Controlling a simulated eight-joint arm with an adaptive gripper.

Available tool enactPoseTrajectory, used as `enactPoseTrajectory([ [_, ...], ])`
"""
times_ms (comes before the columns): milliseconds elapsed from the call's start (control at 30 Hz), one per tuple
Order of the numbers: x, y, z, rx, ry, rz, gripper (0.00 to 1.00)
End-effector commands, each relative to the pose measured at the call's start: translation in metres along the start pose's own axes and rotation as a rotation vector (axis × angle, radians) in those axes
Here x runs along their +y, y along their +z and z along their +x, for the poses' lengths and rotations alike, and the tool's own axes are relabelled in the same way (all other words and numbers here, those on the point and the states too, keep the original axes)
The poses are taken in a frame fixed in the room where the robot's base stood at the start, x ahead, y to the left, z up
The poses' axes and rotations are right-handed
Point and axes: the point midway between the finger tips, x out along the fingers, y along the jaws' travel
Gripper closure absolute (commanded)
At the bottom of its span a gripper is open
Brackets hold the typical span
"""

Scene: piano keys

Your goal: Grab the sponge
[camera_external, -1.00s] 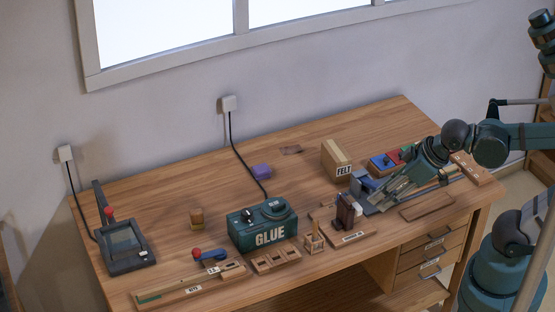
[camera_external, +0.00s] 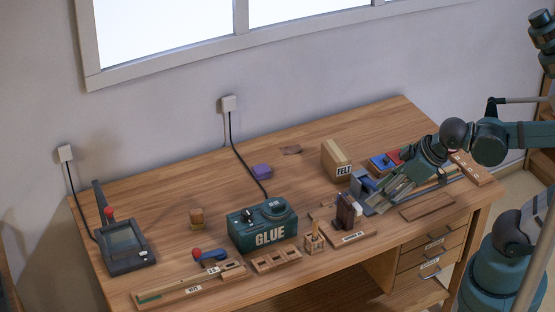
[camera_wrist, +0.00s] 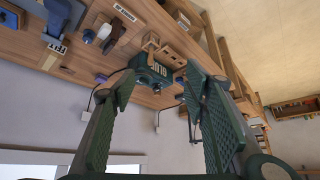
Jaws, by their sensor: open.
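A small purple block (camera_external: 261,171), which may be the sponge, lies on the wooden desk (camera_external: 315,195) behind the glue box. A small brown and tan block (camera_external: 197,216) stands left of the glue box; I cannot tell whether it is a sponge. My gripper (camera_external: 378,204) is open and empty over the right part of the desk, well to the right of both blocks. In the wrist view its two green fingers (camera_wrist: 160,85) are spread apart, with the glue box beyond them.
The green glue box (camera_external: 263,228) stands mid-desk, with a black cable running behind it. The felt box (camera_external: 336,160) and a dark upright tool (camera_external: 346,211) stand near my gripper. A dark screen device (camera_external: 124,245) is at the left. The desk behind the glue box is mostly clear.

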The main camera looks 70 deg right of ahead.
Motion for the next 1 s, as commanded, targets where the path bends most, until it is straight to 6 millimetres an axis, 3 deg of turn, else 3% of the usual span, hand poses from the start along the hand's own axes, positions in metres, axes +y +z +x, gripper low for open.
enactPoseTrajectory([
  [267,0.0,-0.032,0.0,-0.029,0.001,0.044,0.55],
  [567,0.0,-0.08,0.006,-0.076,0.006,0.119,0.55],
  [1000,0.0,-0.15,0.03,-0.146,0.02,0.23,0.55],
])
